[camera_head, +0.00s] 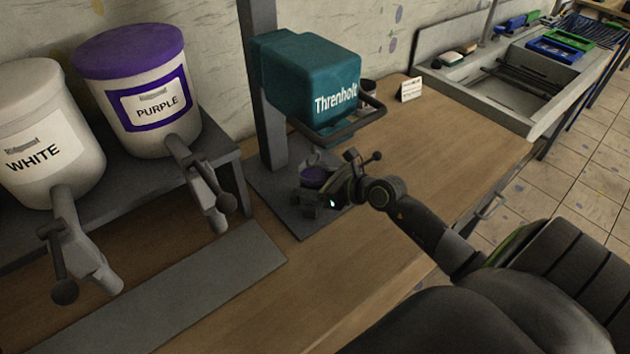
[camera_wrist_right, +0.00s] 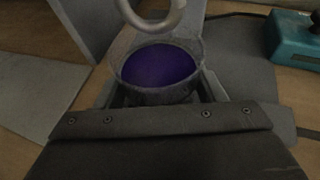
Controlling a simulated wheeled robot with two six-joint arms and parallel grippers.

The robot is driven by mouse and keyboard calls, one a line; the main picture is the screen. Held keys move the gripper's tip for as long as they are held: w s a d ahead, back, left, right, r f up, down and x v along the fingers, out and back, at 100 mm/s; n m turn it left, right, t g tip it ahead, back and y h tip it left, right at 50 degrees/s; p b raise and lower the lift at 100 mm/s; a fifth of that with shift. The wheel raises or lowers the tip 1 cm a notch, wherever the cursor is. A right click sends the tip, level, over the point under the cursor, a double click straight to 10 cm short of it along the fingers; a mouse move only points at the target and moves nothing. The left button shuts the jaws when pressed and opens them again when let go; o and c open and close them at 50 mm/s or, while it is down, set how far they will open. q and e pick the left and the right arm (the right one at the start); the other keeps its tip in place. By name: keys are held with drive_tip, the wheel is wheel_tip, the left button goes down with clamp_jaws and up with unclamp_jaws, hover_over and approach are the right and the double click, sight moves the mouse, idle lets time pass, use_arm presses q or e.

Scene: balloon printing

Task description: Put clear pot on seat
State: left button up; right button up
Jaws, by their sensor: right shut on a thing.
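The clear pot (camera_head: 314,176) holds purple paint and is upright at the machine's dark grey base plate (camera_head: 272,200). My right gripper (camera_head: 328,190) is shut on the pot from its right side. In the right wrist view the pot (camera_wrist_right: 160,68) sits between the fingers of my gripper (camera_wrist_right: 160,95). A grey ring-shaped part (camera_wrist_right: 152,18) overlaps its far rim there. The seat cannot be made out clearly, and I cannot tell whether the pot touches it. My left gripper is not in view.
The teal Threnholt machine (camera_head: 312,78) stands behind the pot, with a dark curved bar (camera_head: 345,128) low on its front. White (camera_head: 50,125) and purple (camera_head: 140,90) paint buckets with taps stand on a shelf at left. Bare wooden tabletop (camera_head: 440,135) lies to the right.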

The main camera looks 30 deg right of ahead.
drive_tip(key=shift+f, duration=0.45)
drive_tip(key=o, duration=1.1)
drive_tip(key=shift+o, duration=0.2)
drive_tip(key=shift+r, duration=0.25)
drive_tip(key=shift+r+p, duration=0.3)
drive_tip(key=shift+r, duration=0.15)
drive_tip(key=v, duration=1.2)
drive_tip(key=shift+f, duration=0.1)
